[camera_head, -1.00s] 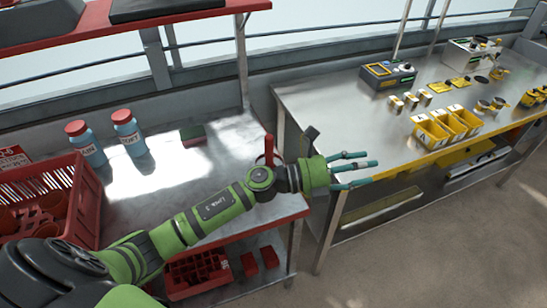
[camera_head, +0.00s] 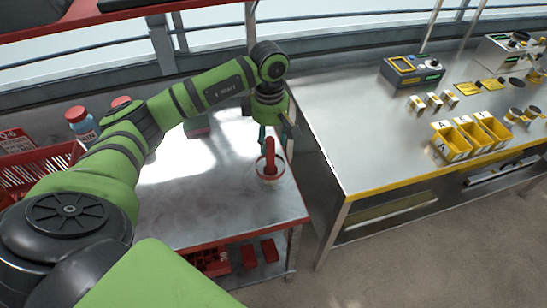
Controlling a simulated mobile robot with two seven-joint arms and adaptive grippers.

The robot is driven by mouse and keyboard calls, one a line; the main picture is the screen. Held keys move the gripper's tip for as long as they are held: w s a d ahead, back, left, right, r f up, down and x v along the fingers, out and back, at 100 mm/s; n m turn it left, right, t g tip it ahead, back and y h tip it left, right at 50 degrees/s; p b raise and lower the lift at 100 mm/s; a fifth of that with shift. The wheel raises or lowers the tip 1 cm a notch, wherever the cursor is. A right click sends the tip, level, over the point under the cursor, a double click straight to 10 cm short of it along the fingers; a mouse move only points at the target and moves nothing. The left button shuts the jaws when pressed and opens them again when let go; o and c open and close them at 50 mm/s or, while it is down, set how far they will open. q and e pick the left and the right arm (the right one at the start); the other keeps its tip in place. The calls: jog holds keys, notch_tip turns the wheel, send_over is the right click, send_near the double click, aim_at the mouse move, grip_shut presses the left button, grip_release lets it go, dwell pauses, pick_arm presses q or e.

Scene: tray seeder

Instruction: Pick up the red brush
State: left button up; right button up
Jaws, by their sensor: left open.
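The red brush (camera_head: 270,152) stands upright at the right end of the left steel table, its handle up. Its lower end is in a round, pale holder with a red rim (camera_head: 270,168). My left gripper (camera_head: 273,138) points down just above and around the top of the handle. Its teal fingers are open, one showing left of the handle. Whether a finger touches the handle, I cannot tell. My right gripper is not in view.
A red crate (camera_head: 30,177) and blue bottles with red caps (camera_head: 82,124) are at the left, partly behind my arm. A green and red block (camera_head: 197,128) lies at the back. The table (camera_head: 205,205) is clear in front. Yellow bins (camera_head: 452,143) stand on the right bench (camera_head: 350,145).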

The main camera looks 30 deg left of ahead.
aim_at(270, 149)
pick_arm(q)
jog(key=shift+s+f+p, duration=0.25)
jog(key=shift+f+p, duration=0.15)
jog(key=shift+f, duration=0.1)
jog(key=shift+s+f+p, duration=0.25)
jog(key=shift+f+p, duration=0.15)
jog(key=shift+f, duration=0.05)
jog(key=shift+w+d+f, duration=0.1)
jog(key=shift+w+f, duration=0.1)
jog(key=shift+f, duration=0.4)
jog(key=shift+w+f, duration=0.2)
jog(key=shift+f, duration=0.35)
jog(key=shift+w+f, duration=0.1)
jog(key=shift+f, duration=0.1)
jog(key=shift+r, duration=0.1)
grip_shut()
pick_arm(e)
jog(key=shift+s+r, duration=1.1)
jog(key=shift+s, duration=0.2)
